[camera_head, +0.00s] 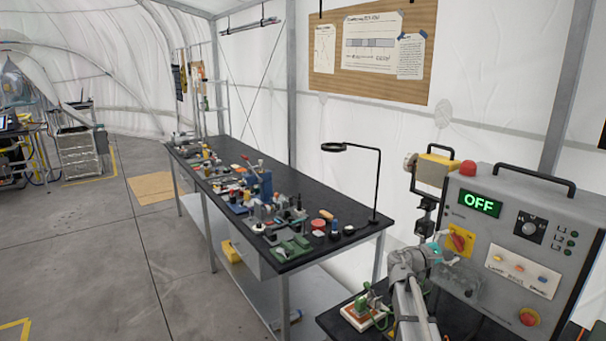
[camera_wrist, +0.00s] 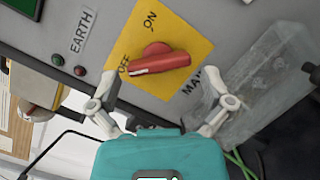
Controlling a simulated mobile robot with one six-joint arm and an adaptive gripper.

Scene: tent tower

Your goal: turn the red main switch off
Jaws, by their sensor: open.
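The red main switch (camera_wrist: 158,60) is a rotary knob on a yellow plate (camera_wrist: 182,28) marked ON and OFF. In the wrist view its handle lies with one end by the OFF mark. The switch also shows in the head view (camera_head: 459,241) on a grey control box (camera_head: 475,188), whose green display (camera_head: 480,204) reads OFF. My gripper (camera_wrist: 158,84) is open and faces the plate, its fingers spread to either side below the handle. I see no finger touching the handle. In the head view my arm hides part of the box's lower left.
A clear guard (camera_wrist: 265,95) sticks out beside the right finger. A green-and-white device (camera_head: 362,310) with wires stands left of my arm. A long black bench (camera_head: 290,262) with many tools and a lamp (camera_head: 377,180) is further left. Open floor lies beyond it.

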